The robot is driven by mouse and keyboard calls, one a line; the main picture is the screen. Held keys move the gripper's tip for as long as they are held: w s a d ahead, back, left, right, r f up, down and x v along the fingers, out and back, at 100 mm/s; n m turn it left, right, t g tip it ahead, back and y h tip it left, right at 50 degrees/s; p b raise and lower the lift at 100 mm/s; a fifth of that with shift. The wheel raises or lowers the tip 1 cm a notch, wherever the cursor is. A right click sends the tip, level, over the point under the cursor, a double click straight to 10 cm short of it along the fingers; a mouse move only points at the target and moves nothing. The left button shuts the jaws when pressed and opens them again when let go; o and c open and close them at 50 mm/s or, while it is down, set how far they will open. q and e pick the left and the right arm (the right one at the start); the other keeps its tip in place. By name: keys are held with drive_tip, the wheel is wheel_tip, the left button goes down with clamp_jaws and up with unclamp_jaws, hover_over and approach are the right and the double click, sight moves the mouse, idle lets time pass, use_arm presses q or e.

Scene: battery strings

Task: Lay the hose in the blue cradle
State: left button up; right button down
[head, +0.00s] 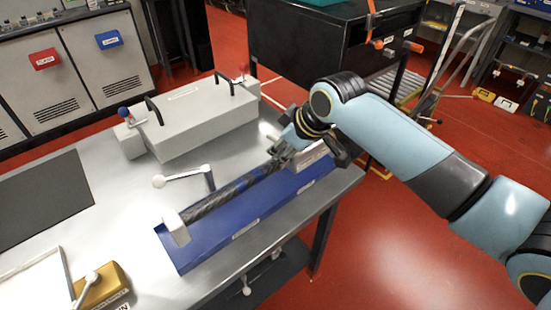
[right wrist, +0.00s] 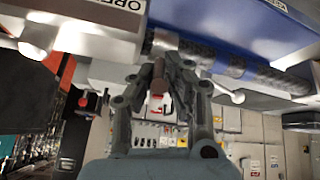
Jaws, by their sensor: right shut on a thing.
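The dark hose (head: 232,190) runs lengthwise along the blue cradle (head: 203,245), close to its far long edge. Its near end meets a white end block (head: 177,228). A second white block (head: 312,156) stands at the cradle's far end. My right gripper (head: 284,153) is shut on the hose near its far end. I cannot tell whether the hose rests fully on the cradle. My left gripper is out of view.
A grey box with black handles (head: 205,118) stands behind the cradle. A white-knobbed lever (head: 185,175) sits beside the hose. A yellow block (head: 103,285) and a dark mat (head: 45,200) lie at the left. The metal tabletop (head: 125,195) between them is clear.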

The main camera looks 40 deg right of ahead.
drive_tip(key=shift+d+x, duration=0.2)
drive_tip(key=shift+x, duration=0.8)
drive_tip(key=shift+d+x, duration=0.15)
drive_tip(key=shift+x, duration=0.85)
drive_tip(key=shift+d+x, duration=0.2)
drive_tip(key=shift+x, duration=0.8)
drive_tip(key=c, duration=1.4)
unclamp_jaws()
drive_tip(key=shift+s+f, duration=0.25)
drive_tip(key=shift+s, duration=0.1)
drive_tip(key=shift+o, duration=0.2)
drive_tip(key=a+v, duration=0.1)
drive_tip(key=v, duration=1.1)
drive_tip(key=shift+d+p, duration=0.45)
drive_tip(key=shift+d, duration=0.05)
